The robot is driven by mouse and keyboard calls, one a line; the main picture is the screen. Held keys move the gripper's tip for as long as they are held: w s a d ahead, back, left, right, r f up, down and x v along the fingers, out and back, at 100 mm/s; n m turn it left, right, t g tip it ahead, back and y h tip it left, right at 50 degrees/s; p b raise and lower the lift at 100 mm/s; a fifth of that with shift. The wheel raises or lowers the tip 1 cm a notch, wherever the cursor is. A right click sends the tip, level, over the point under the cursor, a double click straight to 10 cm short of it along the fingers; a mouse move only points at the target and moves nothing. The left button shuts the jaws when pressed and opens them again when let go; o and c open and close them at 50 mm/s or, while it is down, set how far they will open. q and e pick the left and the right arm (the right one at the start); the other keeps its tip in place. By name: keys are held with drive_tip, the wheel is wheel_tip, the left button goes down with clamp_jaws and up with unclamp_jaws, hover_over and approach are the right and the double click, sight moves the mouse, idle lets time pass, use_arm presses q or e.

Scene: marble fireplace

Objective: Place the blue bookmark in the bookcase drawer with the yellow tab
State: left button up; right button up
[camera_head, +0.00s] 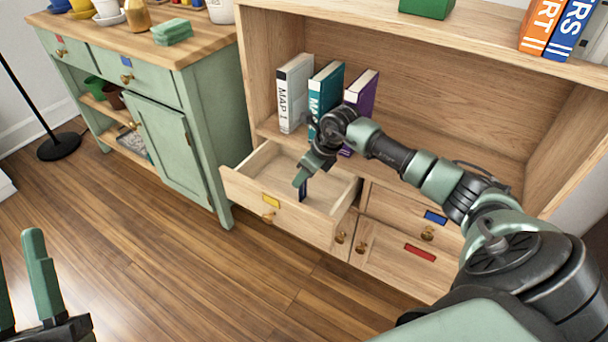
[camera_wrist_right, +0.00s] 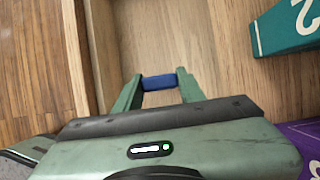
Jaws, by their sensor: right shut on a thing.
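The drawer with the yellow tab (camera_head: 271,201) is pulled open at the lower left of the bookcase (camera_head: 450,108). Its front panel (camera_head: 300,222) faces me, and its interior looks empty. My right gripper (camera_head: 301,182) is over the open drawer, pointing down into it. It is shut on the blue bookmark (camera_head: 303,191), which hangs upright below the fingers. In the right wrist view the bookmark (camera_wrist_right: 158,82) shows as a blue strip between the two fingers. I cannot tell whether it touches the drawer floor. My left gripper (camera_head: 18,255) is open and empty at the lower left.
Books stand on the shelf behind the drawer: white (camera_head: 294,92), teal (camera_head: 325,92) and purple (camera_head: 366,92). A green cabinet (camera_head: 165,120) stands left. The wooden floor (camera_head: 150,270) in front is clear.

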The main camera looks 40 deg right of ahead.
drive_tip(key=o, duration=1.3)
